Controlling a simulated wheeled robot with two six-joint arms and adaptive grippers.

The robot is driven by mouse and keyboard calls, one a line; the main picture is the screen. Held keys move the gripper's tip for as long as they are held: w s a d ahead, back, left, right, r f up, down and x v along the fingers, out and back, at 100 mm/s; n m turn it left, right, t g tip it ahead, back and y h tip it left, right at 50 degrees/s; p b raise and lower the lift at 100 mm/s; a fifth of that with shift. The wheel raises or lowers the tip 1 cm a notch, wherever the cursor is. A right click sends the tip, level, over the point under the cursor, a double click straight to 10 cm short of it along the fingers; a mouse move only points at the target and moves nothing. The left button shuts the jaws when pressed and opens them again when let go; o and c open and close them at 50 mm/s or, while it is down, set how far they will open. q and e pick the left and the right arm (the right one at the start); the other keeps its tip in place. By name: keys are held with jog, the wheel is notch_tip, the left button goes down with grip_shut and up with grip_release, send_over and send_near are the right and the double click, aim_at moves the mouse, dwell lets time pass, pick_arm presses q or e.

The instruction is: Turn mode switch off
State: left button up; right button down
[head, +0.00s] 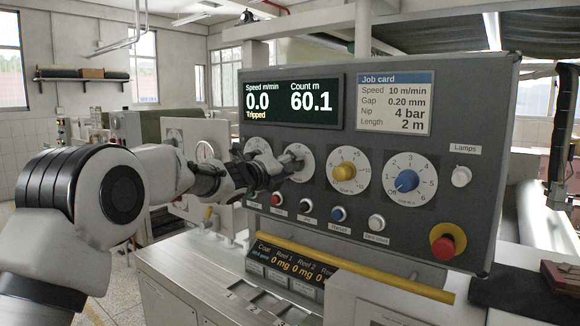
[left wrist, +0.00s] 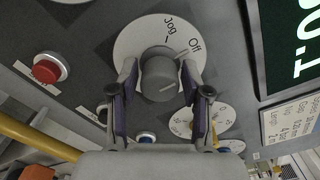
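The mode switch is a grey knob (left wrist: 158,76) on a white round dial (left wrist: 128,45) marked "Jog" and "Off" in the left wrist view. A pale line at the knob's edge is turned toward the "Off" word. My left gripper (left wrist: 160,85) has a finger on each side of the knob, spread about as wide as it; I cannot tell whether they touch it. In the head view, my left gripper (head: 288,164) is in front of a white dial (head: 305,154) on the grey panel and hides its knob. My right gripper is not in view.
The panel (head: 470,105) also bears a yellow knob (head: 343,171), a blue knob (head: 406,181), a row of push buttons and a red emergency button (head: 447,241). The display (head: 292,101) reads 0.0, 60.1 and "Tripped". A yellow bar (head: 350,265) runs below.

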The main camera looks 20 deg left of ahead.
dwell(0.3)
pick_arm(q)
jog(key=v, duration=1.1)
jog(key=shift+s, duration=0.3)
jog(key=shift+a, duration=0.1)
